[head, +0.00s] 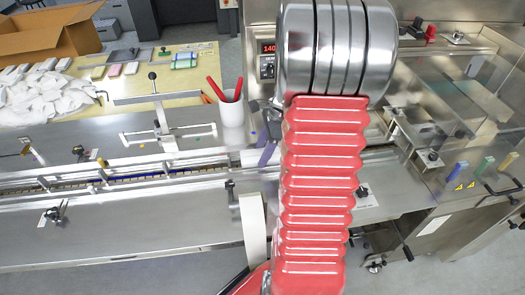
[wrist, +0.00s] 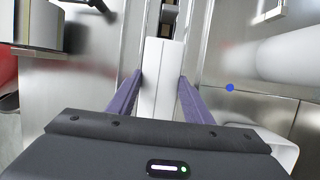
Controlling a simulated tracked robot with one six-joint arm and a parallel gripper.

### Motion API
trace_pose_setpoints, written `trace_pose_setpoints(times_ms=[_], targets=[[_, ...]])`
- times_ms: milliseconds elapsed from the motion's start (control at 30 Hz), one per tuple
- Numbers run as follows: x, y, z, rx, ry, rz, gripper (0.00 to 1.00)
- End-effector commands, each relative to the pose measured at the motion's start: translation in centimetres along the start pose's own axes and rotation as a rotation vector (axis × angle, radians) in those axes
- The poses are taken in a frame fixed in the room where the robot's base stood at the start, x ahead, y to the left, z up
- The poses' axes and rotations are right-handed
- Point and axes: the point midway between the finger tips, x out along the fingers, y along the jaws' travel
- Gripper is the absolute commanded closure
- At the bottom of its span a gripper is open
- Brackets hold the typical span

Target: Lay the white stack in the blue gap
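My gripper (wrist: 160,76) has two purple fingers, one on each side of a white stack (wrist: 160,55). Both fingertips appear to touch its sides, and a lengthwise seam shows on its top. In the head view the stack (head: 249,157) shows just left of a purple finger (head: 267,153), at the right end of the long infeed channel (head: 150,179); my arm hides the rest. In the wrist view a dark slot of the channel (wrist: 173,17) lies beyond the stack's far end.
A white film roll (head: 253,230) stands in front of the channel. A white cup (head: 231,108) with red-handled tools stands behind it. White cloths (head: 45,95) and a cardboard box (head: 50,35) lie at the back left.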

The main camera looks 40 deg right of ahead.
Motion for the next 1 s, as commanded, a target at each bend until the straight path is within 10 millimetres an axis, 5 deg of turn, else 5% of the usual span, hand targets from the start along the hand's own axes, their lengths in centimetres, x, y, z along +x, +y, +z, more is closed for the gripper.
trace_pose_setpoints(times_ms=[300,667,1000], targets=[[0.0,0.0,0.0,0.0,0.0,0.0,0.32],[-0.4,0.0,-0.1,0.001,0.0,-0.002,0.32],[-4.8,-0.1,-0.1,0.002,0.001,-0.004,0.32]])
